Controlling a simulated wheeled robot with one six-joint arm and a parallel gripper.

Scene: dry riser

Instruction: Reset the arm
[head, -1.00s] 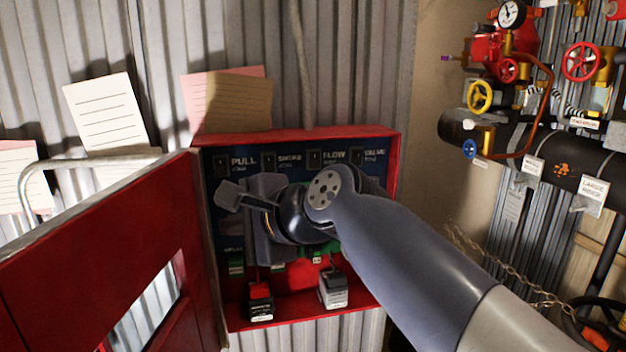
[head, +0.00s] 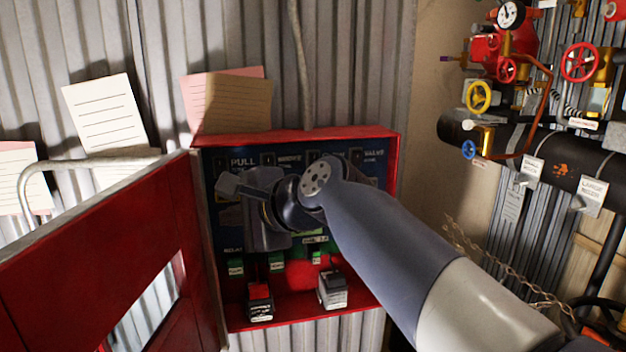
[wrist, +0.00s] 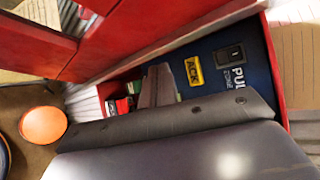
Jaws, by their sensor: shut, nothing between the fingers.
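My gripper (head: 268,232) is in front of the open red cabinet (head: 390,205), in the left half of its opening. In the wrist view the fingers (wrist: 158,75) are together with nothing between them. They point toward the panel. I cannot tell whether they touch anything. The blue panel (head: 222,165) has a row of switches with labels such as PULL. My wrist and forearm hide the middle and right of the panel. In the wrist view a black rocker switch (wrist: 231,57) and a yellow ACK label (wrist: 194,70) show beside the fingers.
The red cabinet door (head: 90,250) stands open at left. Two batteries, one dark with a red top (head: 260,303) and one grey (head: 332,290), sit at the cabinet bottom. Pipes with a yellow handwheel (head: 479,97) and a red handwheel (head: 580,62) are at right. Paper notes (head: 105,112) hang above.

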